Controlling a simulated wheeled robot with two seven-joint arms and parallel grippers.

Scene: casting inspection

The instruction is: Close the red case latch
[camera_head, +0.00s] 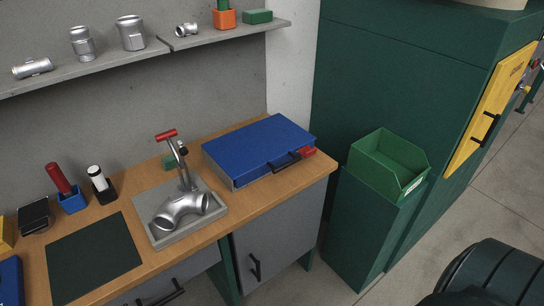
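A blue case (258,145) lies flat at the right end of the wooden workbench, with its lid down. A black handle (285,162) is on its front side. The red latch (308,152) sits at the case's front right corner and appears to stick out a little. It is too small to tell for sure whether it is open or fastened. Neither of my grippers is in view.
A metal pipe elbow (181,211) lies in a grey tray (160,238) under a red-handled clamp (166,135), left of the case. A green bin (385,165) stands on a green pedestal (365,220) to the right. A dark rounded object (495,275) fills the lower right corner.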

